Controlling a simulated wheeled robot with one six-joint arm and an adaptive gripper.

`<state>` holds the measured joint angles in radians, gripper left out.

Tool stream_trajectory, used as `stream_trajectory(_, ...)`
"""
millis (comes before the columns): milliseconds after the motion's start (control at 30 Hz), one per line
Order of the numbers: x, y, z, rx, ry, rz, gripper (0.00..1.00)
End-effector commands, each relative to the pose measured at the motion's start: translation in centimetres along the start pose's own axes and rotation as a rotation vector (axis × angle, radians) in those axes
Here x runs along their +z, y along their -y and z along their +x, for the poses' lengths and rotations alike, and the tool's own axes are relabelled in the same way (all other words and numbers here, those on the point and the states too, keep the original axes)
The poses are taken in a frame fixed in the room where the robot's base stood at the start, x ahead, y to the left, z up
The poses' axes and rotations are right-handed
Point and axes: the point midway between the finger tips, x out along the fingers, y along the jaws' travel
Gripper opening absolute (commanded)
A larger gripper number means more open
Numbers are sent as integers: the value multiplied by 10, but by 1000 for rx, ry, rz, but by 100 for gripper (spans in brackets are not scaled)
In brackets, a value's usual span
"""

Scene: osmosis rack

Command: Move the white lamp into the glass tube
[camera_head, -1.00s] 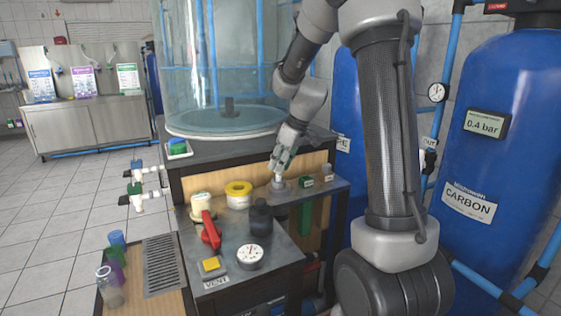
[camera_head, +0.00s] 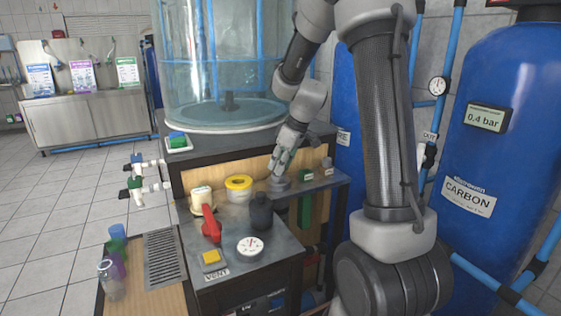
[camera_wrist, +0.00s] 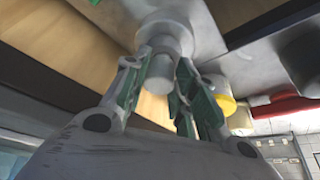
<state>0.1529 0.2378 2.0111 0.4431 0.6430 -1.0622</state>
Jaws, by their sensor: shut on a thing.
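My gripper (camera_head: 279,171) points down at the back of the bench and is shut on a pale cylindrical thing, which I take for the white lamp. In the wrist view the green-padded fingers (camera_wrist: 162,88) are around this white lamp (camera_wrist: 160,65), whose wider part meets a round grey base (camera_wrist: 195,25). In the head view the fingers mostly hide the lamp, and the round base (camera_head: 279,185) shows under them. A large clear glass cylinder (camera_head: 190,65) stands behind and left; I cannot tell if it is the task's glass tube.
A blue carbon tank (camera_head: 505,130) blocks the right. The left floor is clear.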

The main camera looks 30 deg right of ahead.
Motion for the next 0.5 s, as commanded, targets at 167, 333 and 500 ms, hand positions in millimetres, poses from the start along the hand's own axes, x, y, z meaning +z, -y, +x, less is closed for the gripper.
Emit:
stream_trajectory(167,2,0,4,0,0,0,31)
stream_trajectory(333,2,0,4,0,0,0,53)
stream_trajectory(500,2,0,4,0,0,0,53)
